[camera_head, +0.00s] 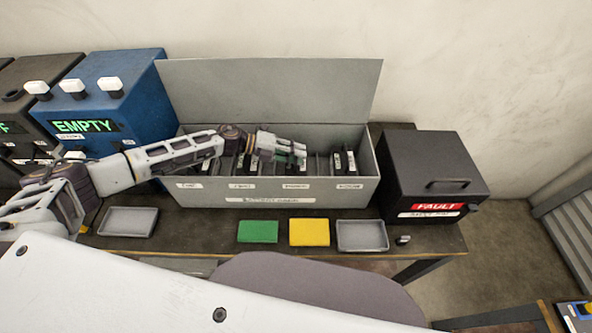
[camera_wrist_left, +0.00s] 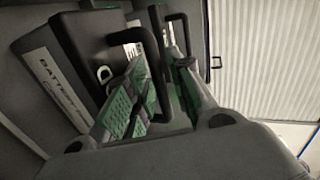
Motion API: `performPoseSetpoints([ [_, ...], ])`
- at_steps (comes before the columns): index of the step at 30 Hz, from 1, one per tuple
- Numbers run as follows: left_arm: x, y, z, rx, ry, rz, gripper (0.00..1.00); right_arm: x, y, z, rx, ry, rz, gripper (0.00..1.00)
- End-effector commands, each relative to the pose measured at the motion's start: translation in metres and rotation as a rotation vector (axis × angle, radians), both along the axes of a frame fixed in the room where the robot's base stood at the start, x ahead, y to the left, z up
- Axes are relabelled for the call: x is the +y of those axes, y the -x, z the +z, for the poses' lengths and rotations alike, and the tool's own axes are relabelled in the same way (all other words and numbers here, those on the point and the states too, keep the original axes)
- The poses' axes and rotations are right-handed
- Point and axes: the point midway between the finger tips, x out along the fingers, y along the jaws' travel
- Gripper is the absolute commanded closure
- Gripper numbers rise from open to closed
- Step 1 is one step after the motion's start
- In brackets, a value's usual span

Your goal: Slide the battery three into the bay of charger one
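In the head view my left gripper (camera_head: 290,152) reaches over an open grey case (camera_head: 275,198) holding several dark upright batteries. The left wrist view shows its green-padded fingers (camera_wrist_left: 162,75) spread apart, with a gap between them. A black battery (camera_wrist_left: 75,60) with a loop handle and a partly hidden label stands close by on the left. Its handle (camera_wrist_left: 157,70) reaches in beside and partly behind the left finger; I cannot tell if they touch. Which battery is three is not readable. A blue charger (camera_head: 150,105) shows "EMPTY"; its number is too small to read.
A dark unit (camera_head: 18,95) stands at the far left. A black box (camera_head: 430,160) marked "FAULT" stands right of the case. In front lie two grey trays (camera_head: 128,232) (camera_head: 362,248), a green pad (camera_head: 258,232) and a yellow pad (camera_head: 309,232). The case's raised lid (camera_head: 270,85) stands behind.

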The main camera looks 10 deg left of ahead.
Motion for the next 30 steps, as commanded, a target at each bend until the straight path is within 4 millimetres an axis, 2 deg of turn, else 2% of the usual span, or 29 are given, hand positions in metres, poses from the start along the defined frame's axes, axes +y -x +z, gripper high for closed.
performPoseSetpoints([
  [1, 0.0001, 0.0001, -0.0001, 0.0, 0.0, 0.0, 0.87, -0.0002, 0.0, 0.0, 0.0, 0.0, 0.0, 0.6],
  [4, 0.0001, 0.0001, -0.0001, 0.0, 0.0, 0.0, 1.0, -0.0002, 0.0, 0.0, 0.0, 0.0, 0.0, 0.6],
  [30, -0.001, 0.0011, 0.0014, 0.006, 0.004, -0.002, 1.0, -0.0011, -0.0002, -0.0001, 0.0, 0.001, 0.0, 0.6],
])
